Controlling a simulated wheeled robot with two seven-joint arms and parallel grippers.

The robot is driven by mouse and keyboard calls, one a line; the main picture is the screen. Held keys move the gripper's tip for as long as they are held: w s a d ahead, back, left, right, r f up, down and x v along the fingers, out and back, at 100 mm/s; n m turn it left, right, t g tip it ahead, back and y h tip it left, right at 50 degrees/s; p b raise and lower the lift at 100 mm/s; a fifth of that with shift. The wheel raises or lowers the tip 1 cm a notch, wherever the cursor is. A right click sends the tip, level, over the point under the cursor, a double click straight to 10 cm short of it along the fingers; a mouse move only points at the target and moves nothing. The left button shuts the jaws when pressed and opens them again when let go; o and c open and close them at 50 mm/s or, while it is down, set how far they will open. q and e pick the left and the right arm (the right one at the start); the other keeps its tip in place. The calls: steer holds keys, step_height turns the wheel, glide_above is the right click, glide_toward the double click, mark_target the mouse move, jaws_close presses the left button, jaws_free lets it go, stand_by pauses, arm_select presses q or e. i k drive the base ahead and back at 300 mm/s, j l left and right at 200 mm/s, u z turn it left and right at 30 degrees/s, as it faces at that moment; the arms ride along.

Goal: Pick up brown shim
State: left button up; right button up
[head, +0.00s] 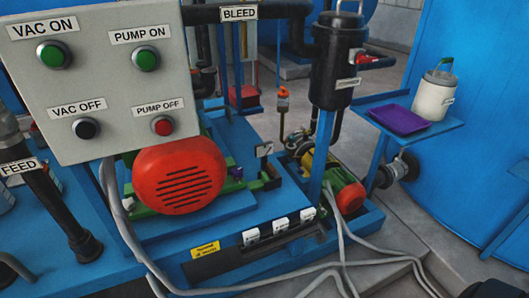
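I cannot make out a brown shim for certain in the head view. Three small pieces with white labels (280,226) sit in a row along the front edge of the blue skid (225,222), above a dark tray or ledge (255,251). Their colour beneath the labels is too small to tell.
A grey button panel (102,93) stands at the left in front of a red motor cover (180,175). Grey hoses (345,262) cross the floor. A purple tray (398,120) and a white canister (434,97) stand on a blue shelf at the right.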

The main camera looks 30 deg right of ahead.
mark_target(272, 171)
steer(key=z, duration=1.15)
steer(key=l+u, duration=0.2)
